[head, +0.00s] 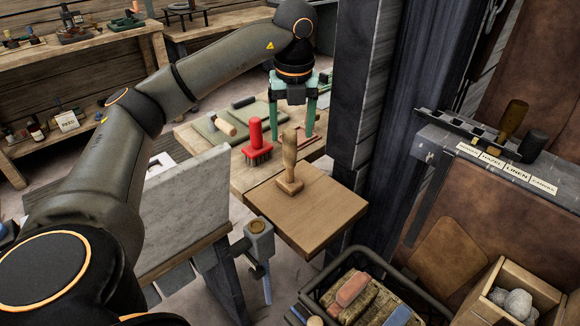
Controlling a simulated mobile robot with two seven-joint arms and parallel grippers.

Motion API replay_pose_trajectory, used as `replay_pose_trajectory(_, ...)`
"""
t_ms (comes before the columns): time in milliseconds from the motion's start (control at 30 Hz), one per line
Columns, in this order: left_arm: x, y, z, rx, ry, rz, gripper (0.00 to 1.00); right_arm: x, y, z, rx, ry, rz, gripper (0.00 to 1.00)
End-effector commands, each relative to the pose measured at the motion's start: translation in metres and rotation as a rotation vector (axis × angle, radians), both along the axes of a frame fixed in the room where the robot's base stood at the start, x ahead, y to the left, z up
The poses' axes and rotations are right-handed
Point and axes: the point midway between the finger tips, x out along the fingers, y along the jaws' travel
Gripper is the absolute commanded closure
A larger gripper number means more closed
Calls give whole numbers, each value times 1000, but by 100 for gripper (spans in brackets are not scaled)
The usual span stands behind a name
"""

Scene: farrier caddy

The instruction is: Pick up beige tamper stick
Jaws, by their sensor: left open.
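The beige tamper stick (289,165) appears to be the tan wooden tool standing upright, with a rounded handle and flat foot, on a square wooden board (329,215). My left gripper (291,134) points down with its two green fingers open and nothing held between them. In the picture the top of the stick shows between the fingertips; I cannot tell whether it is truly between them in depth. No contact is visible. My right gripper is not in view.
A red-handled brush (256,138) stands just left of the stick. A pale-handled tool (224,124) lies on a green mat behind. A grey slab (186,205) stands at left. A dark post (358,85) rises close on the right, and a filled basket (310,302) is below.

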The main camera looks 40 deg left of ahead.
Motion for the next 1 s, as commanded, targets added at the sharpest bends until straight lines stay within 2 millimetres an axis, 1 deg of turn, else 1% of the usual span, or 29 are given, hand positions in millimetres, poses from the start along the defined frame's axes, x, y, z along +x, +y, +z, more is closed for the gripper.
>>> replay_pose_trajectory(33, 0, 1, -10, 1, 3, -1, 26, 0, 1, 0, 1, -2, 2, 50)
replay_pose_trajectory(100, 1, 2, -19, 1, 2, -1, 26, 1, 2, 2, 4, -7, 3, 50)
replay_pose_trajectory(367, 1, 4, -40, -1, 1, -1, 26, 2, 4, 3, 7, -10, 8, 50)
replay_pose_trajectory(500, -1, 7, -62, 0, 1, -1, 26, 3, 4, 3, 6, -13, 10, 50)
replay_pose_trajectory(633, 0, 8, -78, 1, 1, -2, 26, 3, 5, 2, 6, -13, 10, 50)
replay_pose_trajectory(733, 1, 8, -83, 0, -2, -2, 26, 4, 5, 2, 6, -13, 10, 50)
replay_pose_trajectory(933, 1, 8, -83, -1, -1, -2, 26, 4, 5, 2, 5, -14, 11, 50)
replay_pose_trajectory(967, 1, 8, -83, -1, -1, -2, 28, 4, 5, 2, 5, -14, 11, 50)
replay_pose_trajectory(1000, 1, 8, -83, -1, -1, -2, 32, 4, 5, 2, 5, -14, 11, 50)
